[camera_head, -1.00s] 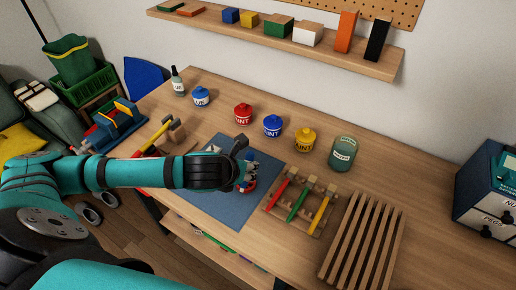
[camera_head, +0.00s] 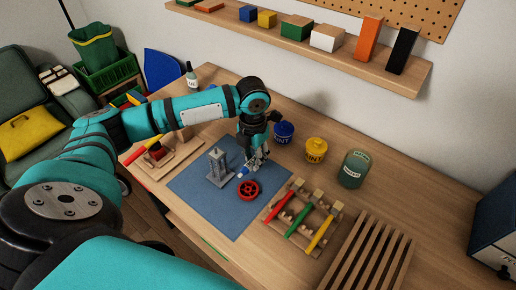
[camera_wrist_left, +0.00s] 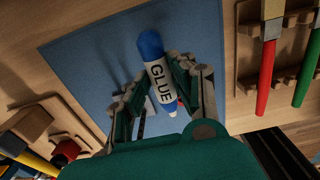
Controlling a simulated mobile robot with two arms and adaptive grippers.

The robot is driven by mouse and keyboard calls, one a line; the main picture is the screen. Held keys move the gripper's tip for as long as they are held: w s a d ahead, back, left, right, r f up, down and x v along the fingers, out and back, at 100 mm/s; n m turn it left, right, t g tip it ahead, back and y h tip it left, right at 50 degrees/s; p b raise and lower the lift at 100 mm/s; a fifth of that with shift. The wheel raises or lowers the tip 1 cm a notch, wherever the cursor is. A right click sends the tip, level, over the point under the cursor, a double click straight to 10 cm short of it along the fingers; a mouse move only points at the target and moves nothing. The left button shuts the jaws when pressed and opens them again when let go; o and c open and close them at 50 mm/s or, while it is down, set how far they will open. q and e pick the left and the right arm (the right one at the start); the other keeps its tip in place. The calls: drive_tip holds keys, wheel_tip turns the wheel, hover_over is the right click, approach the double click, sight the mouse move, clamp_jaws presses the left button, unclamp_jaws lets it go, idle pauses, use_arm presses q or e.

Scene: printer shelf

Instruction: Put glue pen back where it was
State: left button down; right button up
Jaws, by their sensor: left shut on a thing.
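My left gripper (camera_head: 250,165) is shut on the glue pen, above the blue mat (camera_head: 205,190) on the workbench. My right gripper is not in view.
A grey tower-like part (camera_head: 218,169) and a red wheel (camera_head: 249,190) are on the mat, close to the gripper. A wooden rack (camera_head: 275,216) with red, green and yellow-handled tools stands to the right.

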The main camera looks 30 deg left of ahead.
use_arm(q)
drive_tip(key=w, duration=0.1)
drive_tip(key=w+a, duration=0.1)
drive_tip(key=w, duration=0.1)
drive_tip(key=w+a, duration=0.1)
drive_tip(key=w, duration=0.1)
drive_tip(key=shift+w+f+p, duration=0.1)
drive_tip(key=shift+f+p, duration=0.1)
drive_tip(key=shift+p, duration=0.15)
drive_tip(key=shift+w+a, duration=0.1)
drive_tip(key=shift+w, duration=0.1)
drive_tip(key=shift+f+p, duration=0.6)
drive_tip(key=shift+f, duration=1.25)
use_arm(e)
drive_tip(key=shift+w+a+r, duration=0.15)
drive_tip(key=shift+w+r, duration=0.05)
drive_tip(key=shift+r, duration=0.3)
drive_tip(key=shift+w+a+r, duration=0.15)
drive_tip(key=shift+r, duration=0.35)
use_arm(q)
drive_tip(key=shift+f, duration=0.1)
drive_tip(key=c, duration=1.1)
unclamp_jaws()
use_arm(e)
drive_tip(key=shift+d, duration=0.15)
